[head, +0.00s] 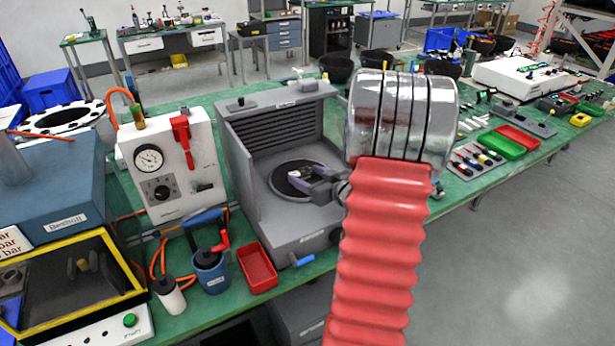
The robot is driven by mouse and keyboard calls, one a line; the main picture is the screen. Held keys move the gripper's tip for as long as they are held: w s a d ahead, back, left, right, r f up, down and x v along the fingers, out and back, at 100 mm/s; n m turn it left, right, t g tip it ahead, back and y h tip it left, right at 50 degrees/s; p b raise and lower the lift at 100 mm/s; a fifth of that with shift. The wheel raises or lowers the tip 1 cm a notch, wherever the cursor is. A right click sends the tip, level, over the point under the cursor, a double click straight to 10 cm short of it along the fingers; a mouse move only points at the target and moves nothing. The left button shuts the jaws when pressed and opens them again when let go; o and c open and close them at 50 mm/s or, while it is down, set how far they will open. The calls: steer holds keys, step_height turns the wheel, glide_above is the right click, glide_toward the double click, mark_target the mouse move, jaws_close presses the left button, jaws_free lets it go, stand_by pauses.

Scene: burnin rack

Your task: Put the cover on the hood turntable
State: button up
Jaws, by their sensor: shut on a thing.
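The hood (235,165) is a grey open-fronted box with slats on its back wall. Its turntable is a dark round disc (285,191) on the hood floor. My gripper (293,177) reaches into the hood from the right, over the turntable. It is shut on a small pale thing (298,173), which may be the cover; it is too small and too much covered by the jaws to tell. I cannot tell whether this thing touches the disc. My red-sleeved arm hides the hood's right side.
A white gauge box (165,165) stands close left of the hood. A red tray (257,267) and a blue pot (211,272) are in front of it. A yellow-framed box (70,290) is at lower left. A green tray (501,145) and several small tools lie on the green bench at right.

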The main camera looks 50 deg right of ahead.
steer(key=shift+f, duration=0.15)
steer(key=o, duration=1.5)
steer(key=shift+c, duration=0.2)
steer(key=shift+s+r, duration=0.15)
steer(key=shift+r, duration=0.05)
steer(key=v, duration=1.1)
steer(key=shift+s+r, duration=0.1)
steer(key=shift+s, duration=0.3)
